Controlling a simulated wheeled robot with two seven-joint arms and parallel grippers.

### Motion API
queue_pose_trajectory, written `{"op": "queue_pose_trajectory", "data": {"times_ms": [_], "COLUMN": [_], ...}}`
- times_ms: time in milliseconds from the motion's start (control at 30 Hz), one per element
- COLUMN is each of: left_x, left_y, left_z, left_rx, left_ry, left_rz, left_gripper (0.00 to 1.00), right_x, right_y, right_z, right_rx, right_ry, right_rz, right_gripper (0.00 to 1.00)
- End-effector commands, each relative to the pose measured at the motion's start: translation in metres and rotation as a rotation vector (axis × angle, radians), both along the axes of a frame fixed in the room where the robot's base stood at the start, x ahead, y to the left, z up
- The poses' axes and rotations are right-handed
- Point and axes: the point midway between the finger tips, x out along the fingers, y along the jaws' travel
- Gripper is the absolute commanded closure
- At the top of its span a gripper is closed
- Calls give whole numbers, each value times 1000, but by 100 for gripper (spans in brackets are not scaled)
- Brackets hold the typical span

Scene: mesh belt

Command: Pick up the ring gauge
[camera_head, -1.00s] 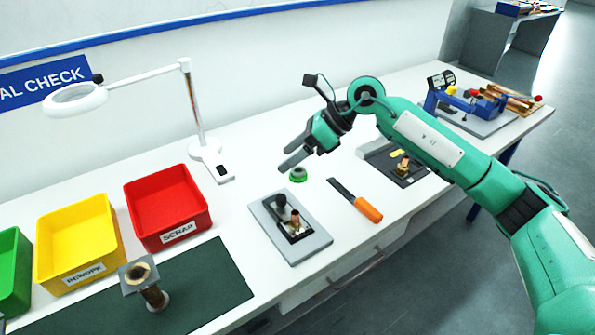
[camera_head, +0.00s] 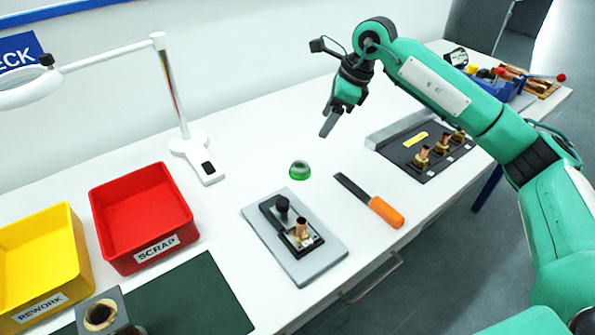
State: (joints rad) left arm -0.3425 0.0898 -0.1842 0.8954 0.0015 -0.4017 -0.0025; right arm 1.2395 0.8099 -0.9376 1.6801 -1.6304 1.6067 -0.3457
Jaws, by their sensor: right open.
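The ring gauge appears to be the small green round piece with a greyish middle (camera_head: 299,169). It lies on the white bench top, behind the grey fixture plate and left of the orange-handled tool. My right gripper (camera_head: 328,127) is above the bench, up and to the right of the ring in the picture. Its fingers point down and slightly left, apart from the ring. It is open with nothing seen between the fingers, which overlap from this angle. My left gripper is not in view.
A grey plate with a fixture (camera_head: 325,259) stands in front of the ring. A file-like tool with an orange handle (camera_head: 386,212) lies to its right. A dark board (camera_head: 402,157) holds copper-coloured fittings. A red bin (camera_head: 138,256) and magnifier lamp base (camera_head: 197,160) stand left.

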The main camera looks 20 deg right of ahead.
Motion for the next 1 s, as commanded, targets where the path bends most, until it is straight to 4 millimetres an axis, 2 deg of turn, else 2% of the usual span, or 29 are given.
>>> {"op": "queue_pose_trajectory", "data": {"times_ms": [33, 267, 367, 700, 1000], "left_x": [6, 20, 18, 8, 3], "left_y": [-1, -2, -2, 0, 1], "left_z": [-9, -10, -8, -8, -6], "left_rx": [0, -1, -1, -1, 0], "left_ry": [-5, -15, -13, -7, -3], "left_rz": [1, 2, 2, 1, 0], "left_gripper": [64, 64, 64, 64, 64], "right_x": [0, 0, 2, 12, 17], "right_y": [0, 1, 6, 27, 33], "right_z": [-14, -28, -38, -94, -112], "right_rx": [0, 1, 2, 1, 1], "right_ry": [0, 0, 3, 3, 3], "right_rz": [0, 0, 2, 1, 0], "right_gripper": [33, 33, 33, 33, 33]}}
